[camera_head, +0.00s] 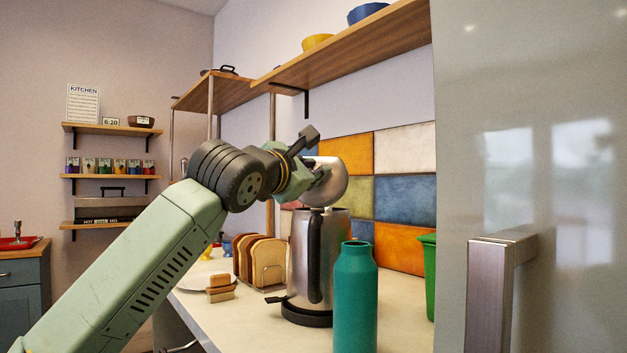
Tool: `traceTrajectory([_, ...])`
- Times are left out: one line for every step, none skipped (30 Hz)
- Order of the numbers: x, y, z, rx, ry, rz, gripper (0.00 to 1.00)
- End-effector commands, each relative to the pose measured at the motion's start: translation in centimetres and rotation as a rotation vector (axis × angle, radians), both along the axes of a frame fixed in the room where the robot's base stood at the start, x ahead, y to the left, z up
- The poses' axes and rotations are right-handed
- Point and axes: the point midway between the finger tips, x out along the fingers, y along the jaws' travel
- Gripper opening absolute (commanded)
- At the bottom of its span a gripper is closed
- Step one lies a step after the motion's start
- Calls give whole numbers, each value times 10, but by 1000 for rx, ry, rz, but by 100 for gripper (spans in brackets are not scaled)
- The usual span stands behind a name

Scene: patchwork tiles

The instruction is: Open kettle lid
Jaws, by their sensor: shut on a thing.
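A steel kettle (302,250) with a black handle stands upright on its dark base on the counter. Its rounded steel lid (332,183) is tilted up steeply at the top, so the kettle stands open. My gripper (314,176) is at the lid's left side, above the kettle body, and is shut on the lid. The fingertips are partly hidden against the lid, so the exact contact cannot be made out. The inside of the kettle is not visible.
A teal bottle (355,300) stands close in front of the kettle. Bread slices in a rack (262,262) stand to its left, and a green container (428,275) to its right. A wooden shelf (345,52) hangs above. A large grey door (540,120) with a handle fills the right.

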Motion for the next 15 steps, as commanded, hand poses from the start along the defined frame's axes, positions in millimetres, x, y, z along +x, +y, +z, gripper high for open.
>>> traceTrajectory([0, 0, -1, 0, -2, -1, 0])
traceTrajectory([0, 0, 0, 0, -3, 0, 0])
traceTrajectory([0, 0, 0, 0, -4, -1, 0])
traceTrajectory([0, 0, 0, 0, -4, -1, 0])
traceTrajectory([0, 0, 0, 0, -4, -1, 0])
traceTrajectory([0, 0, 0, 0, -3, 0, 0])
traceTrajectory([0, 0, 0, 0, -3, 0, 0])
traceTrajectory([0, 0, 0, 0, -3, 0, 0])
traceTrajectory([0, 0, 0, 0, -3, 0, 0])
traceTrajectory([0, 0, 0, 0, -3, 0, 0])
traceTrajectory([0, 0, 0, 0, -3, 0, 0])
traceTrajectory([0, 0, 0, 0, -3, 0, 19])
traceTrajectory([0, 0, 0, 0, -3, 0, 21])
traceTrajectory([0, 0, 0, 0, -3, 0, 23])
traceTrajectory([0, 0, 0, 0, -3, 0, 26])
